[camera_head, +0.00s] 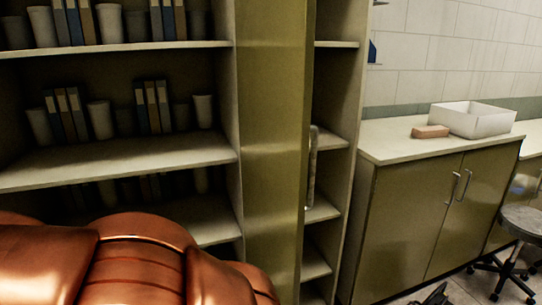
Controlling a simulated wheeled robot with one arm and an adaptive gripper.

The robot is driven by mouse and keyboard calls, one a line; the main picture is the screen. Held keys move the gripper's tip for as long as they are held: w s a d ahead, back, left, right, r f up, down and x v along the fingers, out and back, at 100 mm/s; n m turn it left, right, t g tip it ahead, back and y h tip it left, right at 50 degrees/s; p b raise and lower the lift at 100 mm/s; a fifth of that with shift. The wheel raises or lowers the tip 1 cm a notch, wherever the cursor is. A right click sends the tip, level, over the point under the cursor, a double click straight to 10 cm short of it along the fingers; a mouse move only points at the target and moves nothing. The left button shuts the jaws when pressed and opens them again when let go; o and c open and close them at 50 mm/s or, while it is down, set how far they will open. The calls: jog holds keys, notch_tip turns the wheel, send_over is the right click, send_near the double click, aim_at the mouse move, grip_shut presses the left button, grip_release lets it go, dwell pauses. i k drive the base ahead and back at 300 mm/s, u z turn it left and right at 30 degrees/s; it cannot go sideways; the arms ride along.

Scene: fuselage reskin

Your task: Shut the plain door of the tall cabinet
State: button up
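The tall cabinet (110,165) fills the left and middle of the view with its shelves exposed. Its plain olive door (270,150) stands open, swung out between the left shelves and a narrow strip of shelving on the right. An upright bar handle (312,165) shows along the right edge of the door. A small dark shape (436,295) at the bottom edge, right of the door and apart from it in the picture, may be part of my gripper. It is cut off, and its fingers cannot be made out.
Books (155,107) and cups (101,119) stand on the cabinet shelves. A low cabinet (405,225) stands to the right, with a white bin (474,118) and a brick-like block (430,132) on top. A wheeled stool (522,222) is at far right. Copper-coloured parts of mine block the lower left.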

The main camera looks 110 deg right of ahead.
aim_at(276, 42)
jog(key=k, duration=1.9)
jog(key=z, duration=2.95)
jog(key=k, duration=0.95)
jog(key=u, duration=1.35)
jog(key=i, duration=0.5)
jog(key=u, duration=0.05)
